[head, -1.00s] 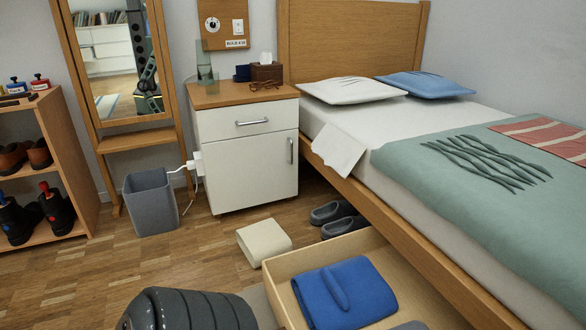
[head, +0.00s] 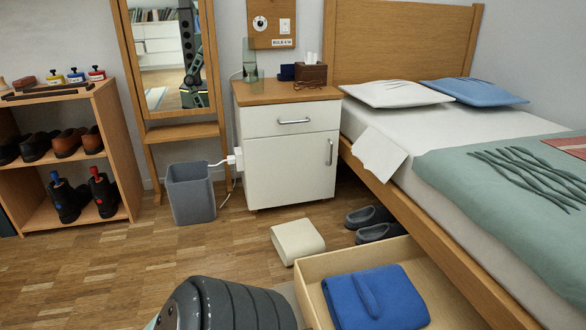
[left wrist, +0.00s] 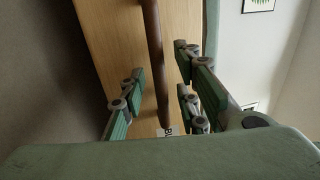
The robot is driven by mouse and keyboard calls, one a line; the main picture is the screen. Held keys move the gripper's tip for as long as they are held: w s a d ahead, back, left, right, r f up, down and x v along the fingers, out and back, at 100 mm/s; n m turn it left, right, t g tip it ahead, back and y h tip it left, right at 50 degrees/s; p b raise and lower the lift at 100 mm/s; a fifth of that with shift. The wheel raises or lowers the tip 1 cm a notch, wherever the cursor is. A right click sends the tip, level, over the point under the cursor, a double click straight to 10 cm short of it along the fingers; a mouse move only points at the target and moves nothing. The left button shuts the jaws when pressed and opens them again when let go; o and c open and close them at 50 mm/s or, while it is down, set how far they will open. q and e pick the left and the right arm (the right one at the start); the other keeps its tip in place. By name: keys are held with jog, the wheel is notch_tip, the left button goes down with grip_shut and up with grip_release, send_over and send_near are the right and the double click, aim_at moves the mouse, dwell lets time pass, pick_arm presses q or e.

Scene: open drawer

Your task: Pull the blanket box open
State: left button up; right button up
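The blanket box (head: 320,263) is a light wooden drawer under the bed. It stands pulled out from the bed side, with a folded blue blanket (head: 390,300) inside. Its front is out of the head view at the bottom. In the left wrist view, a wooden front (left wrist: 112,45) carries a dark brown bar handle (left wrist: 154,50) and a partly hidden white label (left wrist: 166,131). My left gripper (left wrist: 160,62) is open, with its green-padded fingers on both sides of the bar. Gaps show between bar and fingers. My right gripper is not in view.
A cream box (head: 298,241) and grey slippers (head: 372,223) lie on the floor beside the drawer. A grey bin (head: 190,193) stands by the white nightstand (head: 290,165). A shoe rack (head: 105,150) is at left. Floor at the lower left is clear.

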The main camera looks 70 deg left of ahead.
pick_arm(q)
jog(key=v, duration=1.1)
jog(key=shift+s, duration=0.3)
jog(key=shift+f, duration=0.1)
